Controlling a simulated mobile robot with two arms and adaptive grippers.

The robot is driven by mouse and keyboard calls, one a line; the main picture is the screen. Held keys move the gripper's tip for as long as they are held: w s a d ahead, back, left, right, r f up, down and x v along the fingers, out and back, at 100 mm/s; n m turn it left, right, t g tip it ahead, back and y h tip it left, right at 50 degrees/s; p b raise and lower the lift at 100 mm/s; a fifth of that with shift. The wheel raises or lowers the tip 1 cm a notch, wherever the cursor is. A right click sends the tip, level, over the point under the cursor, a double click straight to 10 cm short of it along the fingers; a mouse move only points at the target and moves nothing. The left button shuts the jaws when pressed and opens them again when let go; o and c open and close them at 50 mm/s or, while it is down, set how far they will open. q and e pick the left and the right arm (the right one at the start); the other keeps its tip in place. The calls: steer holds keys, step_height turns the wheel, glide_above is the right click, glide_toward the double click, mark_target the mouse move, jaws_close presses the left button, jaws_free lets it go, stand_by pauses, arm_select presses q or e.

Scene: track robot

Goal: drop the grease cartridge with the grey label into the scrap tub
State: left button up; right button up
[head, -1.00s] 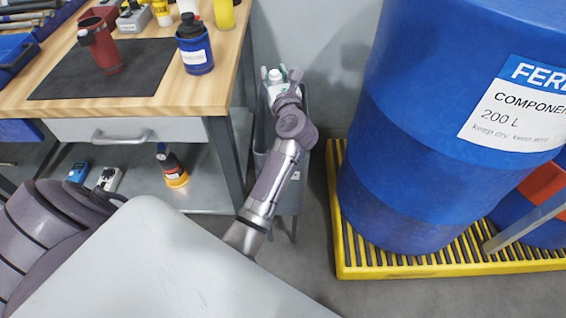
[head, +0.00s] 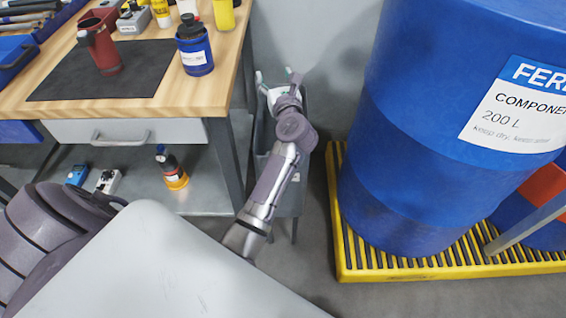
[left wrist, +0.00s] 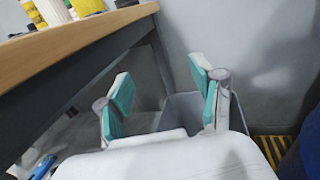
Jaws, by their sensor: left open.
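My left gripper (head: 276,77) is at the end of my arm, above the grey scrap tub (head: 291,200) that stands between the bench and the blue drum. In the left wrist view the gripper (left wrist: 163,92) has its two teal-padded fingers spread wide with nothing between them. Behind the fingers, part of the scrap tub (left wrist: 182,108) shows. The grease cartridge with the grey label is not visible in either view now; the tub's inside is mostly hidden by my arm and gripper. My right gripper is not in view.
The wooden workbench (head: 190,93) is at the left, with a red mug (head: 103,52), a blue container (head: 196,55) and a dark mat. A big blue drum (head: 400,190) on a yellow grated pallet (head: 343,240) stands close on the right. A bottle (head: 172,170) is on the lower shelf.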

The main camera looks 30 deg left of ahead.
arm_select(q)
step_height(320, 180, up, 10)
stand_by(0.5)
